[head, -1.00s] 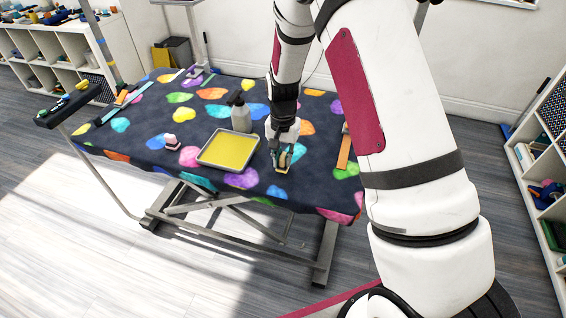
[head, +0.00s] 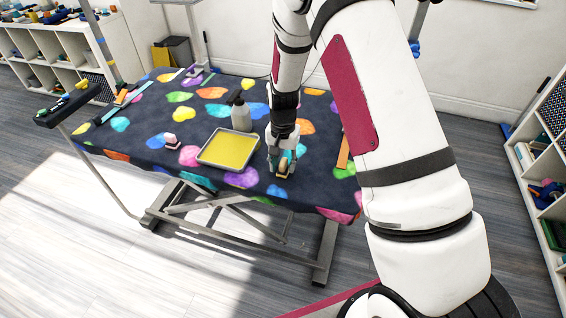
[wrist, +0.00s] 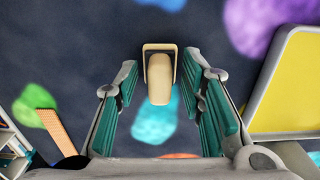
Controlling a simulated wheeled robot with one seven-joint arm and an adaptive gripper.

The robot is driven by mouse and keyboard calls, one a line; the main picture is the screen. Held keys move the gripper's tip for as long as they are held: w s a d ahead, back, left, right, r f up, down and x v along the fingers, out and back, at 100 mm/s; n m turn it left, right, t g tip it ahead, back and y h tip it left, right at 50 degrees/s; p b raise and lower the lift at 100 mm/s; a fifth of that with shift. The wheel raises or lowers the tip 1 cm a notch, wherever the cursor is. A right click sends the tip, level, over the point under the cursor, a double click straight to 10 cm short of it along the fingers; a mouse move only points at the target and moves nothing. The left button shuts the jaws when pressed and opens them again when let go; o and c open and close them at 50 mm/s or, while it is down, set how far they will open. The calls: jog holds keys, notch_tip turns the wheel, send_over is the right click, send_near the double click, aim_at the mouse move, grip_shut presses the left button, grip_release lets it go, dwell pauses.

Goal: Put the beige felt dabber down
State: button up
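The beige felt dabber (wrist: 160,80) shows in the wrist view between and just beyond my fingertips, with its pale frame around a rounded pad. My gripper (wrist: 160,72) has its teal-padded fingers spread, with a gap on each side of the dabber. The dabber (head: 283,168) is small there and partly covered by the fingers. I cannot tell whether it touches the table cover.
A grey-rimmed tray with a yellow inside (head: 228,150) lies close left of my gripper. A grey spray bottle (head: 241,116) stands behind it. A pink and white item (head: 172,141) sits further left. An orange comb (head: 343,150) lies to the right. Patterned cover is bare around the dabber.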

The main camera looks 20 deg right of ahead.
aim_at(283, 161)
jog(key=s+r+n+t, duration=0.1)
jog(key=s+r, duration=0.2)
jog(key=r, duration=0.9)
jog(key=s+r+n, duration=0.1)
jog(key=s+r, duration=0.3)
jog(key=r, duration=0.7)
jog(key=s+r+n+t, duration=0.1)
jog(key=s+r, duration=0.3)
jog(key=s, duration=0.8)
jog(key=s+r+n+t, duration=0.1)
jog(key=s+r+n, duration=0.3)
jog(key=s, duration=0.9)
jog(key=shift+d+r+t, duration=0.2)
jog(key=shift+r+t, duration=0.1)
jog(key=shift+r, duration=0.3)
